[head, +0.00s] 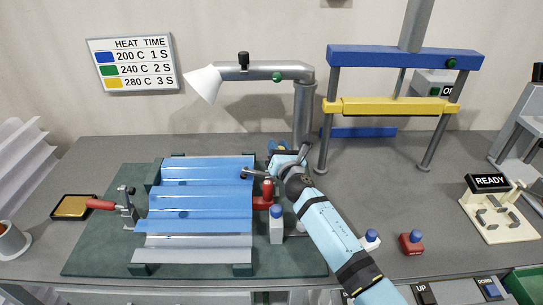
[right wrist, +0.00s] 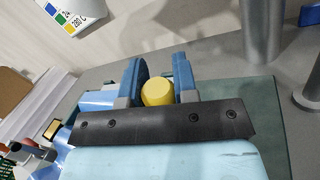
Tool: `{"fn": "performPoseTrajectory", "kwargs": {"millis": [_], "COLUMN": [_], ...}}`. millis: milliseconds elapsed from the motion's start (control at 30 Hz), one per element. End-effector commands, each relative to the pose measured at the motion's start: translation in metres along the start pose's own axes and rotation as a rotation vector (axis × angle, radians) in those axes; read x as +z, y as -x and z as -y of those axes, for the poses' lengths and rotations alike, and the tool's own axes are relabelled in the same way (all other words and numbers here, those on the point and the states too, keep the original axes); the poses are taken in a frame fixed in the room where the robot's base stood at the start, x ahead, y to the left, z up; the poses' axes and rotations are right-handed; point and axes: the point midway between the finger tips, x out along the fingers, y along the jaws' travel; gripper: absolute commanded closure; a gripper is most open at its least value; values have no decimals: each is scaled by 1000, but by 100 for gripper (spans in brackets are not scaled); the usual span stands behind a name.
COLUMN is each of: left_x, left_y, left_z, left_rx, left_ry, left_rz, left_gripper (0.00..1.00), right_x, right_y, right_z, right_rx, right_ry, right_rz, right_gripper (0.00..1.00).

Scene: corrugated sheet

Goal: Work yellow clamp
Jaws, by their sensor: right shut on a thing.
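My right gripper (head: 279,146) is at the back right corner of the blue corrugated sheet (head: 195,195). In the right wrist view its two blue-grey fingers (right wrist: 158,88) stand on either side of the yellow clamp's rounded yellow handle end (right wrist: 158,92), and the gripper is shut on it. The rest of the yellow clamp is mostly hidden behind my wrist and arm. A clamp with a red handle (head: 101,204) stands at the sheet's left edge, its handle pointing left. Another red-handled clamp (head: 267,190) stands at the right edge. My left gripper does not show.
A lamp-like arm with a white cone (head: 204,83) hangs behind the sheet on a grey post (head: 304,112). A blue and yellow frame (head: 400,105) stands at the back right. A white bottle with a blue cap (head: 276,228) stands close to my right arm.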

Motion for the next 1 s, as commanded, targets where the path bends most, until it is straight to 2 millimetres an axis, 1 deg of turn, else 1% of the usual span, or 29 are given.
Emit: {"fn": "performPoseTrajectory", "kwargs": {"millis": [33,200,300,600,1000], "left_x": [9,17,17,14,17], "left_y": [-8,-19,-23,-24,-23], "left_z": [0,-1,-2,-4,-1], "left_rx": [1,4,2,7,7], "left_ry": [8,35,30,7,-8], "left_rz": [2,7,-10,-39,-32], "left_gripper": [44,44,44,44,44], "right_x": [-6,-6,-6,-4,-2], "right_y": [2,5,7,9,10], "right_z": [6,17,22,30,30], "right_rx": [1,2,2,2,2], "right_ry": [-32,-144,-197,-289,-303], "right_rz": [14,49,66,95,99], "right_gripper": [100,100,100,100,100]}}
